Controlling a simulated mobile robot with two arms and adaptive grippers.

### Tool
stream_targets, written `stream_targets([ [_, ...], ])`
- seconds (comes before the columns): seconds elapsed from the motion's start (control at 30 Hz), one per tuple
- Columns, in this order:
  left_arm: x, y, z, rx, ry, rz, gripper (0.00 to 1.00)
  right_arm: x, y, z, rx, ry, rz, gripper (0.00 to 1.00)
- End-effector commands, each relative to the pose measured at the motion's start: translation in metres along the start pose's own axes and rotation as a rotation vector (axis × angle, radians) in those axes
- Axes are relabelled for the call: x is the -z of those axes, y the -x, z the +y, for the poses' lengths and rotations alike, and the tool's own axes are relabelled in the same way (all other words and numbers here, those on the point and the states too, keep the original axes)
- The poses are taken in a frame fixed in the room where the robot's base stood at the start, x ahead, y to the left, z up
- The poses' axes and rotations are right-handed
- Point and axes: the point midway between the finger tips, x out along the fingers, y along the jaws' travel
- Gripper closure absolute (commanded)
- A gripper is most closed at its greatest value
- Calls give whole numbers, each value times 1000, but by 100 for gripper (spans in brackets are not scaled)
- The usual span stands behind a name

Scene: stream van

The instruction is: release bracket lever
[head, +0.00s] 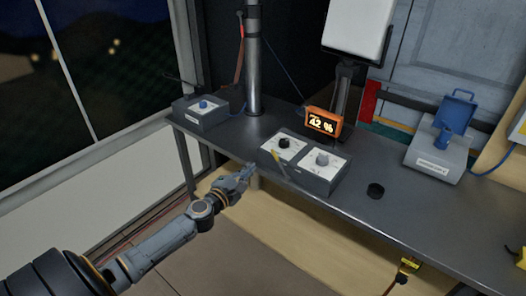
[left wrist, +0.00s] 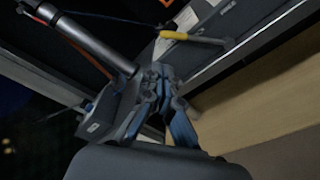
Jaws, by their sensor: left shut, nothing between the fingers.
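A thin lever with a yellow grip (head: 276,157) stands at the front edge of the dark bench, in front of the box with two knobs. It also shows in the left wrist view (left wrist: 176,35), running to the right as a thin rod. I cannot tell whether this is the bracket lever. My left gripper (head: 251,168) is shut and empty, beside the bench's front edge and a little left of the lever, apart from it. In the left wrist view the closed fingers (left wrist: 160,72) point up, below the lever. My right gripper is not in view.
A metal pole (head: 253,65) rises behind.

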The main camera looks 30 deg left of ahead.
Motion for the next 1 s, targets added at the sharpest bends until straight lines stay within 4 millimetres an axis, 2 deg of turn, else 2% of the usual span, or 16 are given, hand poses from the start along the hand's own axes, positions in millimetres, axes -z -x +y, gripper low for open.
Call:
stream_targets([
  [0.23, 0, -1, 0, 0, -3, 1, 100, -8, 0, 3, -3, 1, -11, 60],
  [0.37, 1, -10, 0, -1, -4, 1, 100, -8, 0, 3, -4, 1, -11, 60],
  [0.8, 1, -80, -1, -1, -2, 2, 100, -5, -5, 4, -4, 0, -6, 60],
  [1.0, 1, -97, -2, 1, -5, 1, 100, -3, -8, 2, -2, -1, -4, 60],
])
